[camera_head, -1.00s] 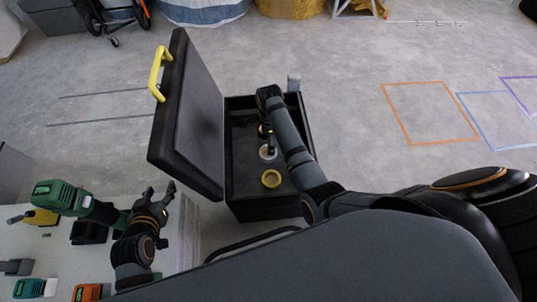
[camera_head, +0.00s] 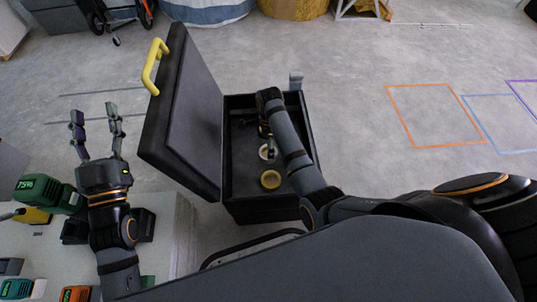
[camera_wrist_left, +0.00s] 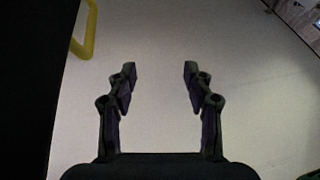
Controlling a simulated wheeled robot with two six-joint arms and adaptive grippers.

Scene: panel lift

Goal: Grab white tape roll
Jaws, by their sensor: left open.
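The white tape roll (camera_head: 265,153) lies in the open black toolbox (camera_head: 262,211), partly covered by my right gripper. A yellow tape roll (camera_head: 271,180) lies nearer me in the same box. My right arm reaches down into the box from the right. Its gripper (camera_head: 267,138) is at the white roll; its fingers are too small and dark to tell whether they grip it. My left gripper (camera_head: 96,118) is open and empty, left of the raised lid (camera_head: 190,110), with fingers pointing away from me. The left wrist view shows its spread fingers (camera_wrist_left: 160,75) with nothing between them.
The lid carries a yellow handle (camera_head: 154,66), which also shows in the left wrist view (camera_wrist_left: 86,30). A table (camera_head: 183,235) at lower left holds a green power tool (camera_head: 48,192) and other tools. The floor right of the box is clear.

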